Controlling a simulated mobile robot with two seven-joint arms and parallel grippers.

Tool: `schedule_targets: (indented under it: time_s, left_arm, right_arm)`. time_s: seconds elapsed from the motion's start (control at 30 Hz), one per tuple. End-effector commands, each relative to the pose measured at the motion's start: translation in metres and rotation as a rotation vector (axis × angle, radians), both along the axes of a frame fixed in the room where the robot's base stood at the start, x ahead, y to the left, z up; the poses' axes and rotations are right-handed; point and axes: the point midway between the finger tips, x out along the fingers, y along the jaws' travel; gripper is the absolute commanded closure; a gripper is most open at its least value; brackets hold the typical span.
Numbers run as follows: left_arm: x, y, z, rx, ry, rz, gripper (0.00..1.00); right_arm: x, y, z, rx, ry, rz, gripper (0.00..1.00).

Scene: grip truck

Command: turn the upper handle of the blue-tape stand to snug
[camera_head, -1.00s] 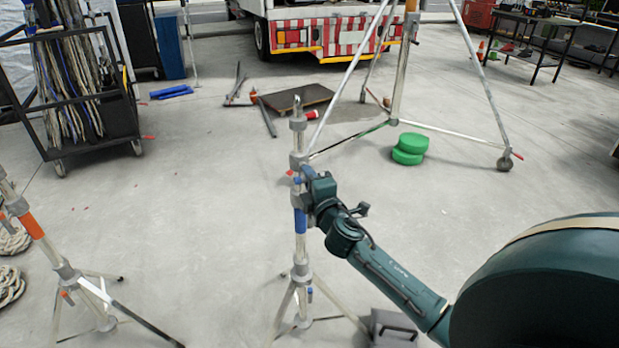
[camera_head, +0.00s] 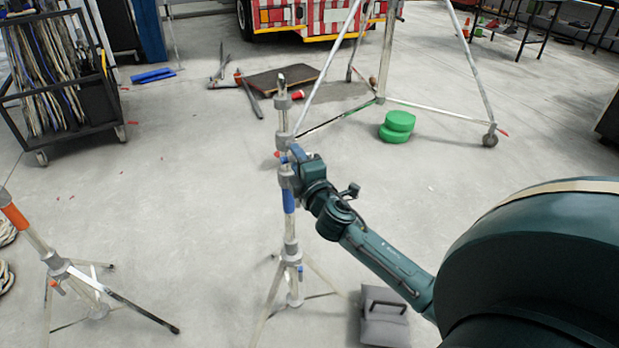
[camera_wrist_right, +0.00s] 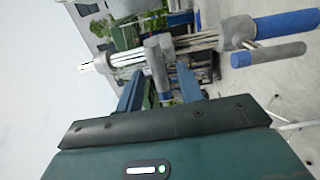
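The blue-tape stand (camera_head: 289,200) is upright in the middle of the head view, with blue tape below a grey collar. My right gripper (camera_head: 290,155) is at its upper part, just above the tape, and hides part of the collar there. In the right wrist view the stand's pole (camera_wrist_right: 196,42) crosses sideways, with the blue tape (camera_wrist_right: 287,22) at right. A grey handle (camera_wrist_right: 157,62) sits between the two blue fingers of my right gripper (camera_wrist_right: 160,85). The fingers are apart, with gaps beside the handle. My left gripper is not in view.
An orange-tape stand (camera_head: 27,232) is at the left. A grey case (camera_head: 384,320) lies by the blue-tape stand's foot. A rope cart (camera_head: 60,140), green discs (camera_head: 397,126), a large tripod (camera_head: 440,109) and a truck (camera_head: 310,15) are farther back. Open floor lies between.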

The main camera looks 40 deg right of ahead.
Motion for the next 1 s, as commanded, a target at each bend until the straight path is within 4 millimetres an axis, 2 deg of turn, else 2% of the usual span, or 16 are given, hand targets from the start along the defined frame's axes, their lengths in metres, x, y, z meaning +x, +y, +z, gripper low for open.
schedule_targets:
  time_s: [0.3,0.5,0.7,1.0]
  left_arm:
    - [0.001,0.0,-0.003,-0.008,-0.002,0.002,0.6]
    - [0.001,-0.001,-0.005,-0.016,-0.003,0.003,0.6]
    - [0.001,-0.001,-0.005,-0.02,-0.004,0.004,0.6]
    - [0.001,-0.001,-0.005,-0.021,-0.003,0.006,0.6]
  right_arm:
    - [-0.068,0.016,-0.001,0.002,0.001,0.0,0.63]
    - [-0.1,0.023,-0.001,0.001,0.002,-0.001,0.63]
    - [-0.112,0.026,0.0,0.0,0.0,-0.001,0.63]
    - [-0.113,0.027,0.001,0.0,-0.001,-0.001,0.63]
